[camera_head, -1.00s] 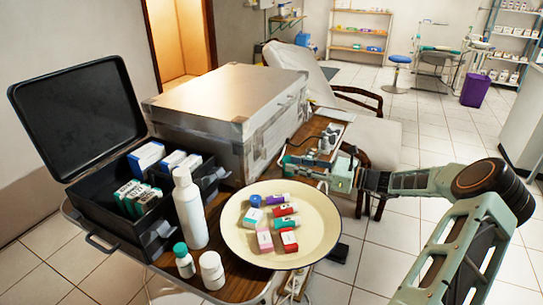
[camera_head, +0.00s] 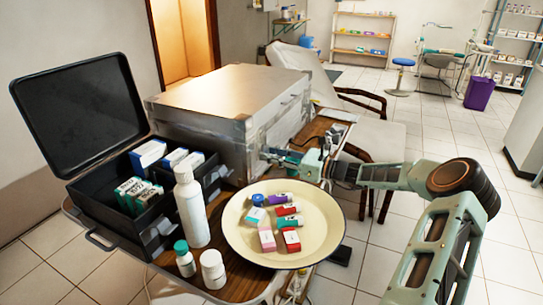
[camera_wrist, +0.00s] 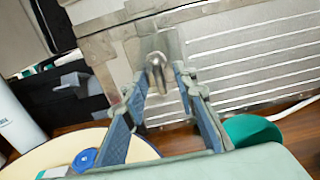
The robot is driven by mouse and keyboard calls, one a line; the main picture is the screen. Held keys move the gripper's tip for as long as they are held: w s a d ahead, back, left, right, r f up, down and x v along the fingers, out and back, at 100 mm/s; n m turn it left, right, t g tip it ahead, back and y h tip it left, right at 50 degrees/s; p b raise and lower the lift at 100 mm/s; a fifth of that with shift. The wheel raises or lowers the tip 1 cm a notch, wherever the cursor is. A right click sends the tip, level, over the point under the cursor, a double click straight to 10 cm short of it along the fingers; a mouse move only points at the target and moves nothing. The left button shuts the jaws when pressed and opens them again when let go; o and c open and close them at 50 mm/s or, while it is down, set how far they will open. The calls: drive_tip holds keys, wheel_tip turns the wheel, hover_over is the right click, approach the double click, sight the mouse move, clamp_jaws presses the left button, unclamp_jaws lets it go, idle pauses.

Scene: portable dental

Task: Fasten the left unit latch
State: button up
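The unit is a large metal-cornered case (camera_head: 225,95) on the table; its ridged front panel (camera_wrist: 260,45) fills the upper right of the wrist view. A latch (camera_wrist: 158,62), a grey plate with a rounded metal lever hanging down, sits on the left part of that front. My gripper (camera_wrist: 162,80) is open, with its blue-padded fingers on either side of the lever. I cannot tell whether they touch it. In the head view my gripper (camera_head: 270,157) reaches the case's front side, and the latch is too small to make out there.
A cream round tray (camera_head: 240,235) with small boxes lies just below my gripper. An open black case (camera_head: 95,205) and a white bottle (camera_head: 190,210) stand at left. A green round object (camera_wrist: 252,130) shows right of my fingers.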

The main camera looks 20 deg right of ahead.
drive_tip(key=shift+c, duration=0.2)
clamp_jaws()
drive_tip(key=shift+n, duration=0.4)
drive_tip(key=shift+w+d+r+n+b, duration=0.25)
drive_tip(key=shift+n+b, duration=1.2)
drive_tip(key=shift+n, duration=1.4)
drive_tip(key=shift+w+d+r+n+b, duration=0.15)
drive_tip(key=shift+r+n+b, duration=0.15)
drive_tip(key=shift+n+b, duration=1.85)
drive_tip(key=shift+w+d+r+n+b, duration=0.2)
drive_tip(key=shift+n+b, duration=0.6)
drive_tip(key=shift+n, duration=2.7)
drive_tip(key=shift+a+r, duration=0.1)
